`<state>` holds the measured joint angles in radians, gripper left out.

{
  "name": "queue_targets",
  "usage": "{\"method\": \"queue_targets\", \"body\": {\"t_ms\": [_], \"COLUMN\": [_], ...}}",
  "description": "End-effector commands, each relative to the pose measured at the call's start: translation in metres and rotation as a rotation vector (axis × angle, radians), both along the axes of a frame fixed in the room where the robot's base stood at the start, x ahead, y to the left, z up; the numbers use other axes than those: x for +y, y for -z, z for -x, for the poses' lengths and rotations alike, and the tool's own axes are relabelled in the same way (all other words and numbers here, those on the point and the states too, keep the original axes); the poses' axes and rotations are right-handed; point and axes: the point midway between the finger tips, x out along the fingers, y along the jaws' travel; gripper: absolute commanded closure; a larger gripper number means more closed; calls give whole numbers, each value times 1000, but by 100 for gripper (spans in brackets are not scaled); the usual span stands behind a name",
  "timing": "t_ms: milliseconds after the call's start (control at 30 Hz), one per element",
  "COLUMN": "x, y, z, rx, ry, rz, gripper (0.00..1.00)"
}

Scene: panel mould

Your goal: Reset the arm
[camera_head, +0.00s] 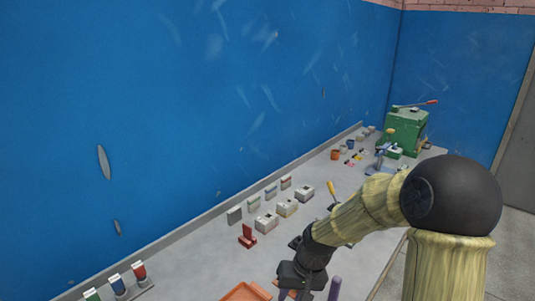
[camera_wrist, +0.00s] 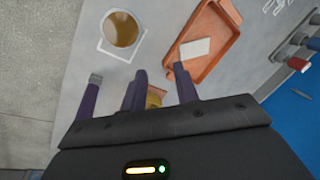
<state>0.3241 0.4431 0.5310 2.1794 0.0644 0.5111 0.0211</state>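In the wrist view my gripper (camera_wrist: 160,69) shows dark purple fingers reaching out from a black housing. Two of them stand apart with an empty gap between their tips. A third purple post with a grey end (camera_wrist: 92,90) stands to their left; I cannot tell what it is. In the head view my arm (camera_head: 350,218) is bent at a black elbow and reaches down and forward over the bench. My gripper there (camera_head: 302,275) is at the bottom edge, above the bench near the orange tray (camera_head: 240,293). Its fingertips are hard to make out.
The wrist view shows the orange tray (camera_wrist: 170,70) with a white card (camera_wrist: 195,47), and a brown disc (camera_wrist: 120,29). An orange and yellow thing lies partly behind the fingers. Several small boxes (camera_head: 266,222), a red stand (camera_head: 247,236) and a green press (camera_head: 404,130) line the bench by the blue wall.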

Motion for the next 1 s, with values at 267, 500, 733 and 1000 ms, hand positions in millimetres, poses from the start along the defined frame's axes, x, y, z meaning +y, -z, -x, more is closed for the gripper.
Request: {"method": "queue_targets", "body": {"t_ms": [267,500,733,1000], "x": [-60,-90,-92,-92], "y": [-29,-45,-46,-46], "z": [59,96,99,99], "rx": [-119,-193,-198,-197], "ry": [50,103,109,109], "rz": [199,244,246,246], "gripper": [70,70,70,70]}}
